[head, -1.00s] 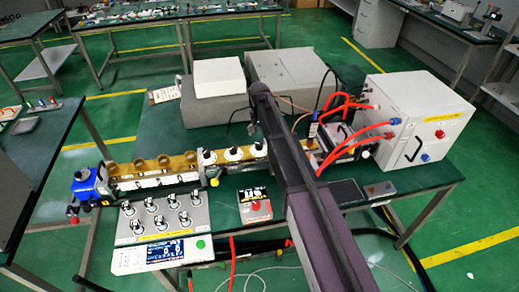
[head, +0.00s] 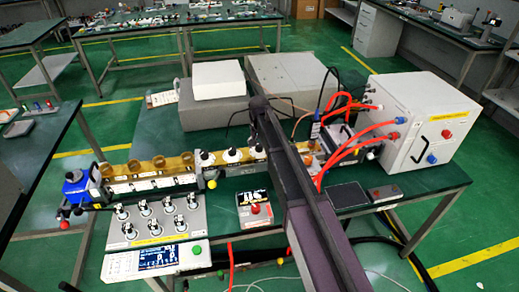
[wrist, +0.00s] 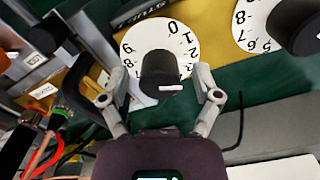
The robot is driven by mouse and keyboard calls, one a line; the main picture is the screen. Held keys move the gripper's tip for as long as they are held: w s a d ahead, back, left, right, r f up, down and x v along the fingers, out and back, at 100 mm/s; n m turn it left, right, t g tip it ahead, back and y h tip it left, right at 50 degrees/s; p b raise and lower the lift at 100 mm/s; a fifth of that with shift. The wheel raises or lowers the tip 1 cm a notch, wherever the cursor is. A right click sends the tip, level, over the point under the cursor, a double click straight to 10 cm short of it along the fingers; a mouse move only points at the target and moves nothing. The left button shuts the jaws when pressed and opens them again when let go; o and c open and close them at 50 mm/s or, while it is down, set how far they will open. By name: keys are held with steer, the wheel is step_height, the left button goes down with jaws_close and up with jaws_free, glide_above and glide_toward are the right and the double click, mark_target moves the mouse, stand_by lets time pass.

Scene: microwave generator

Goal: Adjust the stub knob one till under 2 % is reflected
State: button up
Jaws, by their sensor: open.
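In the wrist view a black knob (wrist: 160,72) with a white mark stands on a white numbered dial (wrist: 137,43). The label beside it reads STUB; its number is not legible. My gripper (wrist: 161,74) is open, with one finger on each side of this knob; I cannot tell whether either touches it. In the head view several white dials with black knobs, among them one dial (head: 231,155), sit in a row on the brass waveguide; my arm hides the gripper. The panel display (head: 152,262) is lit, but its reading is too small to make out.
A second dial knob (wrist: 297,25) is close by on the right in the wrist view. Cables (wrist: 62,130) lie at the left. In the head view a white cabinet (head: 405,95) with red hoses stands right, grey boxes (head: 208,112) behind, and a red-button box (head: 254,208) in front.

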steer(key=shift+f, duration=0.1)
jaws_close()
stand_by(0.3)
steer(key=shift+n, duration=1.8)
jaws_free()
